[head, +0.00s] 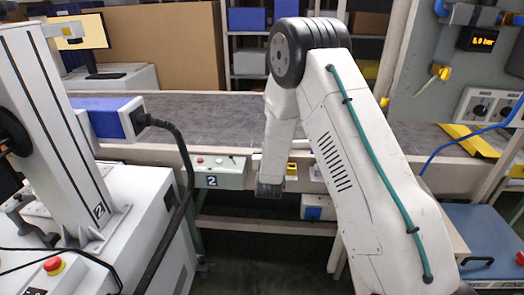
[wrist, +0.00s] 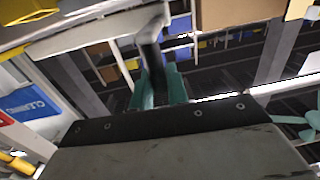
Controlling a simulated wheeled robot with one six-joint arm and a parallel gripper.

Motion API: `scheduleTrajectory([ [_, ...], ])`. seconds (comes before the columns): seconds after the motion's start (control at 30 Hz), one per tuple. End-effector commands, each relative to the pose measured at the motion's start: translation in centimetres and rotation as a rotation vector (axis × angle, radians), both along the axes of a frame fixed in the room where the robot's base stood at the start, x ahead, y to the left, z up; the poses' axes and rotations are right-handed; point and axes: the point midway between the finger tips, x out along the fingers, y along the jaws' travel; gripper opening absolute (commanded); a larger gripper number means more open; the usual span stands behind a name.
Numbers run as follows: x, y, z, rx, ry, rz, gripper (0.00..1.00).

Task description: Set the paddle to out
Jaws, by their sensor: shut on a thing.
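My gripper (wrist: 160,88) has teal fingers closed on a dark grey lever, which I take to be the paddle (wrist: 150,42). The paddle stands between the fingers in the wrist view and runs up toward a pale rail. In the head view my gripper (head: 269,188) hangs at the conveyor's front edge, just right of the control box (head: 230,176) marked 2. The paddle is not clear in the head view, and its in or out setting cannot be read.
The conveyor (head: 215,112) runs across behind my arm. A white machine (head: 150,235) with a black cable stands at left. A panel with a lit gauge (head: 482,40) is at right, above a blue-topped stand (head: 490,240). Dark floor lies open below the conveyor.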

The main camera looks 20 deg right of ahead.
Motion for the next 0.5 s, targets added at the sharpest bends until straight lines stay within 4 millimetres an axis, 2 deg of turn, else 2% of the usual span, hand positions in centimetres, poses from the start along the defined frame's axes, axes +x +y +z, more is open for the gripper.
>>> scheduleTrajectory([
  [0.03, 0.3, 0.7, 0.1, -0.001, -0.003, 0.012, 0.0],
  [0.2, 0.6, 1.5, 0.1, 0.0, -0.003, 0.012, 0.0],
  [0.5, 0.9, 1.9, 0.2, -0.001, -0.004, 0.013, 0.0],
])
